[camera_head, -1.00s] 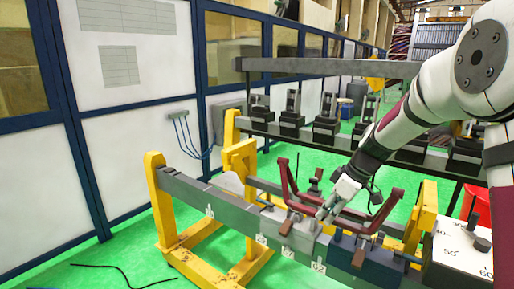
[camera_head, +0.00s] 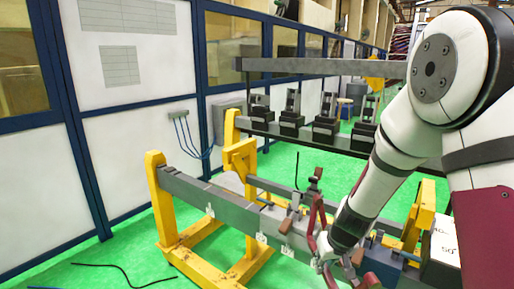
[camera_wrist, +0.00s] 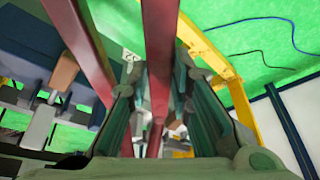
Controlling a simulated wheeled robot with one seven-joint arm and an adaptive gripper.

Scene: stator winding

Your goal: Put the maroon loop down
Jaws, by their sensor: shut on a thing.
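The maroon loop (camera_head: 312,217) is in my gripper (camera_head: 323,262), at the front of the grey rail in the head view. It appears turned almost end-on, and my forearm hides much of it. In the wrist view, one maroon bar of the loop (camera_wrist: 160,50) runs between the two green-grey fingers of my gripper (camera_wrist: 158,112), which is shut on it. A second maroon bar (camera_wrist: 84,45) passes left of the fingers. I cannot tell whether the loop touches anything below.
A grey rail (camera_head: 227,210) with wooden blocks and clamps rests on a yellow frame (camera_head: 162,205). A dark rack with several black fixtures (camera_head: 290,118) stands behind. A white-topped block (camera_head: 445,240) stands at right.

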